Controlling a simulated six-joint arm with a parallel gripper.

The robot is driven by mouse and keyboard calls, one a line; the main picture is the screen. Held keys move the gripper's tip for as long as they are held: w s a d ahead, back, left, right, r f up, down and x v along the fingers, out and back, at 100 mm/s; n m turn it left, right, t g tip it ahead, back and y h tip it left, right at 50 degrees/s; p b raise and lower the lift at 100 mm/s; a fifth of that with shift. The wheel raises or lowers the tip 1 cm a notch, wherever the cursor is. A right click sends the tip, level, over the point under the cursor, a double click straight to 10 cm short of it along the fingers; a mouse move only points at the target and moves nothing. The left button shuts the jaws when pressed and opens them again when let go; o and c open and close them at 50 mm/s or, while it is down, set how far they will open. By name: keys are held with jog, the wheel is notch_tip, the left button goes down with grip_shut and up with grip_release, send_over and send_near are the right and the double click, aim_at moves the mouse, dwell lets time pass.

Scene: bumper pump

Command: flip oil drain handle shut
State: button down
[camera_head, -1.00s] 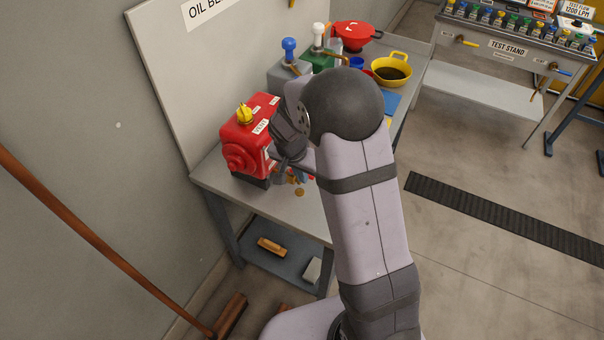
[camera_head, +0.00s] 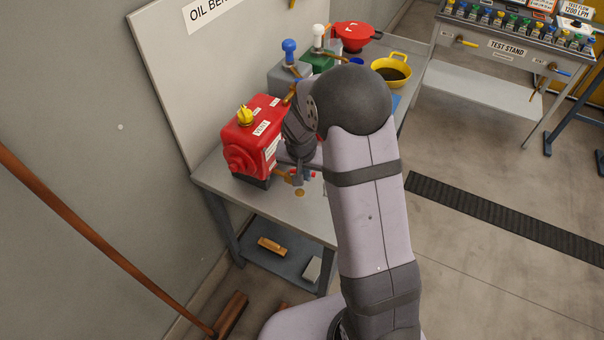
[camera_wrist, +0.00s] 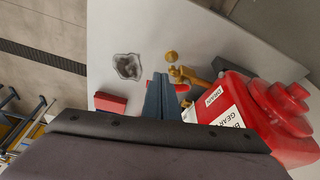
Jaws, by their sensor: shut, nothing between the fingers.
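The red gear pump (camera_head: 247,143) with a yellow cap stands on the bench's front left corner. It fills the right of the wrist view (camera_wrist: 262,112), with a label reading "DRAIN" at its edge. A brass drain valve (camera_wrist: 196,77) sticks out from its base; it also shows in the head view (camera_head: 282,175). A red handle end (camera_wrist: 183,88) shows just right of my fingers, its remainder hidden behind them. My gripper (camera_wrist: 162,86) is shut and empty, pointing down beside the valve. In the head view my gripper (camera_head: 299,173) covers part of the valve; contact with the handle cannot be told.
A small brass piece (camera_wrist: 171,56), a grey crumpled patch (camera_wrist: 128,66) and a red block (camera_wrist: 110,102) are on the bench near my fingers.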

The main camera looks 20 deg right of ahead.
jog(key=n+p, duration=0.1)
jog(key=n, duration=0.1)
jog(key=w+d+n+y+p, duration=0.1)
jog(key=n, duration=0.1)
jog(key=w+d+n+p, duration=0.1)
jog(key=shift+w+d+n+y, duration=0.1)
jog(key=shift+d+n+y, duration=0.05)
jog(key=shift+n+y, duration=0.2)
jog(key=w+n+b, duration=0.1)
jog(key=n+b, duration=0.1)
jog(key=b, duration=0.1)
jog(key=w+n+y+b, duration=0.1)
jog(key=w+n+b, duration=0.1)
jog(key=n+b, duration=0.1)
jog(key=w+n+y+b, duration=0.1)
jog(key=n+b, duration=0.2)
jog(key=b, duration=0.1)
jog(key=shift+w+d+n, duration=0.25)
jog(key=shift+w, duration=0.25)
dwell(0.3)
